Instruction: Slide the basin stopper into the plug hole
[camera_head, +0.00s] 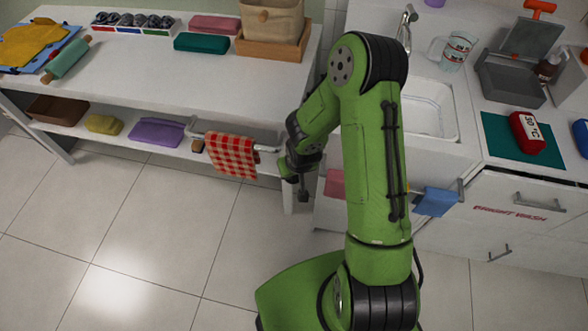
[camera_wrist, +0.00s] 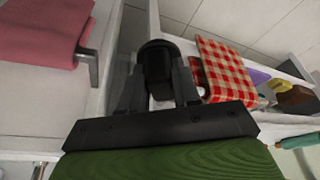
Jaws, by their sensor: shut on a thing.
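My gripper (camera_wrist: 158,88) is shut on a dark rounded piece, the basin stopper (camera_wrist: 157,58), which sits between the fingertips in the wrist view. In the head view my gripper (camera_head: 302,186) hangs low in front of the gap between the shelf unit and the sink cabinet, left of and below the basin. The white basin (camera_head: 448,110) is set in the counter at right, under a metal tap (camera_head: 407,25). My arm covers its left part, and I cannot see the plug hole. The wrist view does not show the basin clearly.
A red checked cloth (camera_head: 231,155) hangs on a rail close left of my gripper. A pink towel (camera_head: 335,184) and a blue cloth (camera_head: 437,201) hang on the cabinet front. A green mat (camera_head: 497,145) lies right of the basin. The floor at left is clear.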

